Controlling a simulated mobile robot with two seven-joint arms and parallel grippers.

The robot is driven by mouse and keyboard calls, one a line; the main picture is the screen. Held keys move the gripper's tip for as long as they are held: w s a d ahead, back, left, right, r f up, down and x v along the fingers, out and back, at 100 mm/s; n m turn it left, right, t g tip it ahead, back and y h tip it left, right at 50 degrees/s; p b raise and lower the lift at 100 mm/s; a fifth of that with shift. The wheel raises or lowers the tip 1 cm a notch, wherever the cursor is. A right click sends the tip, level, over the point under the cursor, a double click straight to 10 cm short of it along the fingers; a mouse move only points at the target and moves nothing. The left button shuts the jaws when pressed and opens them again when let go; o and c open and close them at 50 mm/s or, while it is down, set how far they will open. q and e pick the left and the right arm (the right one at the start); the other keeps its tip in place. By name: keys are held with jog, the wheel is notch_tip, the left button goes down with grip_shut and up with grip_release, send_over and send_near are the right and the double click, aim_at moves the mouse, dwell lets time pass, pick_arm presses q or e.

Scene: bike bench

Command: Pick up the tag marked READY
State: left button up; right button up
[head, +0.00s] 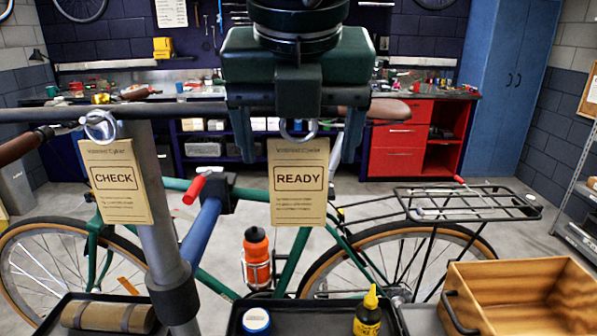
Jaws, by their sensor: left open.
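The READY tag (299,206) is a tan card with dark print, hanging upright by a metal ring under the dark horizontal rail (190,110). My left gripper (298,150) is open and pointing down. In the picture, one finger is on each side of the tag's ring and top edge, with gaps between. I cannot tell its exact depth relative to the tag. The CHECK tag (115,182), a similar tan card, hangs from its own ring (100,125) further left on the rail. My right gripper is not in view.
A grey post (160,225) stands beside the CHECK tag. A green bike with an orange bottle (256,252) is behind the tags. Below are a dark tray (300,322) with a yellow-capped bottle (368,315), and a wooden box (525,290) at right.

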pick_arm(q)
jog(key=shift+c, duration=0.3)
jog(key=c, duration=1)
jog(key=shift+r, duration=0.1)
